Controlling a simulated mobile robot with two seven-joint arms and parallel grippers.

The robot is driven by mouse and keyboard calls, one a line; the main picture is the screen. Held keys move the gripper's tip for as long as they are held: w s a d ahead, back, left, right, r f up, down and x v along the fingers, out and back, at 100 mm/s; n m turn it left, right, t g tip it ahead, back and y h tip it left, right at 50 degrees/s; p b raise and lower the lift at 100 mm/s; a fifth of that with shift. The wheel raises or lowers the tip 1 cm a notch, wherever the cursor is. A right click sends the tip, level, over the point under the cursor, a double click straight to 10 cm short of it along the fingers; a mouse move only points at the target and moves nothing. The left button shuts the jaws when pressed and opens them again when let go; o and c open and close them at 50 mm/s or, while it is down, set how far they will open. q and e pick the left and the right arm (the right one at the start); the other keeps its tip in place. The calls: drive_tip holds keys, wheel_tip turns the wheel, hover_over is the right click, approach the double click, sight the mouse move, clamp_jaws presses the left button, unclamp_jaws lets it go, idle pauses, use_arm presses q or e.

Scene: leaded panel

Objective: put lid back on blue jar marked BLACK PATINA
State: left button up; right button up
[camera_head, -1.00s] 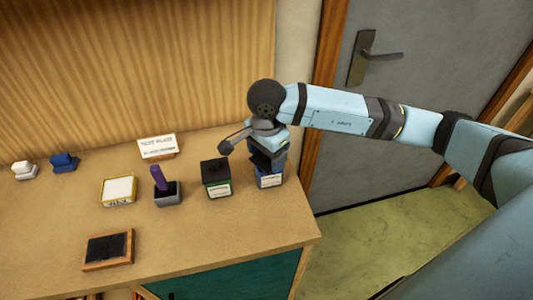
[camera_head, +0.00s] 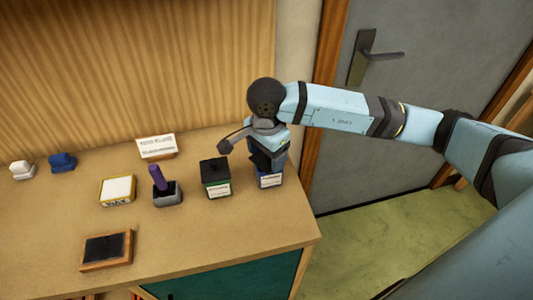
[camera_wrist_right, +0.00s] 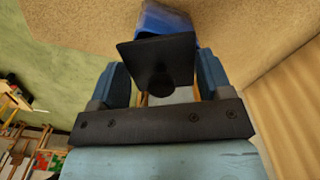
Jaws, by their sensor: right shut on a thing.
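The blue jar (camera_head: 270,180) with a white label stands near the right end of the bench, its label too small to read. Its blue body also shows at the top of the right wrist view (camera_wrist_right: 165,18). My right gripper (camera_head: 266,160) is above this jar. It is shut on the knob of a black square lid (camera_wrist_right: 155,50), which sits between its fingers. The lid is at the jar's top and covers part of it in the wrist view. I cannot tell whether the lid touches the rim. My left gripper is not in view.
A green jar (camera_head: 216,180) with a dark lid stands close on the left. Further left are a grey holder with a purple stick (camera_head: 166,190), a yellow-edged box (camera_head: 117,190), a sign (camera_head: 156,147) and a wood-framed dark pad (camera_head: 106,250). The bench's right edge is near.

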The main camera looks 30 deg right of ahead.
idle(0.3)
drive_tip(key=o, duration=0.9)
drive_tip(key=shift+o, duration=0.2)
drive_tip(key=shift+r+p, duration=1.3)
drive_tip(key=shift+r, duration=2.2)
clamp_jaws()
